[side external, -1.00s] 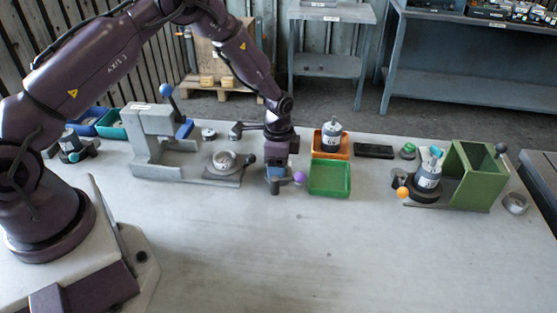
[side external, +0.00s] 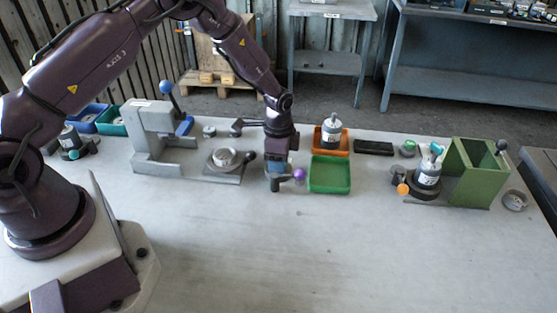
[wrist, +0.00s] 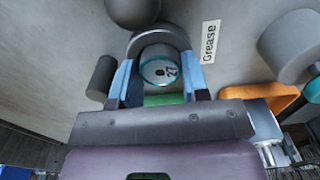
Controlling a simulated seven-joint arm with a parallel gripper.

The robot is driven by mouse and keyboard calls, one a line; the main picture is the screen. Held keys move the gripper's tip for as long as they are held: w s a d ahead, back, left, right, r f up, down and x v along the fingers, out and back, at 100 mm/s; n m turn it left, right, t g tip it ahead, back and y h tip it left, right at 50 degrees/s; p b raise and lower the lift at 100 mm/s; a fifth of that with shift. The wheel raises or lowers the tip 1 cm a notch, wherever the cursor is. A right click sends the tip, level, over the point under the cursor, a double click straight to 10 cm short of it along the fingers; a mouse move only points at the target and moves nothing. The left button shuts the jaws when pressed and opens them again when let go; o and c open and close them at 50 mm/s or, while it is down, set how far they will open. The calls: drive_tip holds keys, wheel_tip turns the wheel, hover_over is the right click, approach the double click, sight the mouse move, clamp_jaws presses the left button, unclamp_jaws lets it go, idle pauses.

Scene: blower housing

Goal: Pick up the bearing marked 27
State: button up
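The bearing marked 27 (wrist: 160,68) shows in the wrist view as a round grey face with a teal rim, with a grey curved part around its far side. My gripper (wrist: 160,82) has one blue finger on each side of it, with visible gaps, so it looks open around the bearing. In the side view my gripper (side external: 277,172) points down at the table, left of the green tray (side external: 330,188). There the bearing is hidden by the gripper, and contact cannot be judged.
A purple ball (side external: 299,174) is right beside my gripper. A grey fixture with a black knob (side external: 249,156) stands to the left. An orange tray (side external: 346,142) holds a grey cylinder. A green fixture (side external: 470,170) is farther right. The front of the table is clear.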

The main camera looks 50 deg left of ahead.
drive_tip(key=shift+c, duration=1.2)
drive_tip(key=shift+c, duration=0.4)
drive_tip(key=shift+r, duration=0.15)
drive_tip(key=shift+r, duration=2.9)
